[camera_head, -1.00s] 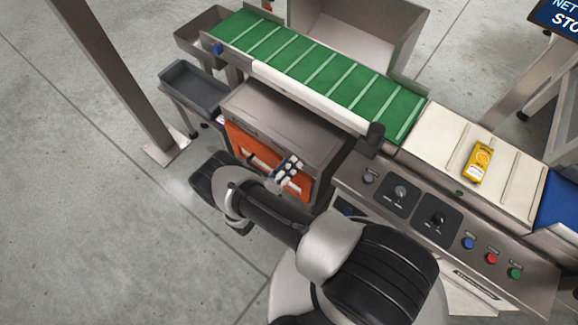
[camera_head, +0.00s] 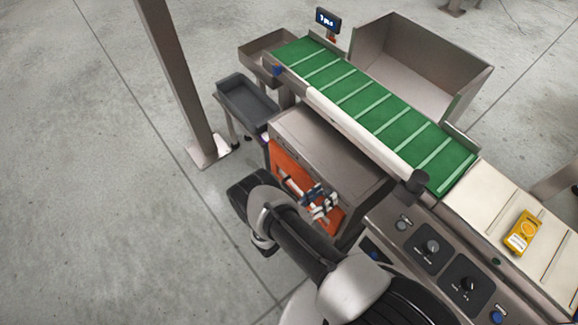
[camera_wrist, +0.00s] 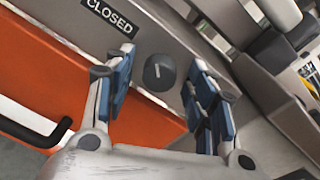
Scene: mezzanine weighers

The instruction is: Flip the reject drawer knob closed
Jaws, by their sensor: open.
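The reject drawer knob (camera_wrist: 160,73) is a round dark knob with a pale pointer line, on a grey metal panel. In the wrist view it sits between the two blue-padded fingers of my gripper (camera_wrist: 162,95), which are open with space on both sides. A "CLOSED" label (camera_wrist: 107,14) is up and left of the knob. The orange drawer front (camera_wrist: 75,85) with a black handle (camera_wrist: 35,132) lies left of and below the knob. In the head view my gripper (camera_head: 320,202) is in front of the orange drawer front (camera_head: 290,170), and hides the knob there.
A green cleated belt (camera_head: 380,105) runs above the cabinet (camera_head: 325,140). A control panel (camera_head: 440,260) with knobs and buttons is at right. A yellow pack (camera_head: 523,232) lies on the cream belt (camera_head: 490,200). A grey tray (camera_head: 247,100) and a post (camera_head: 180,85) stand left.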

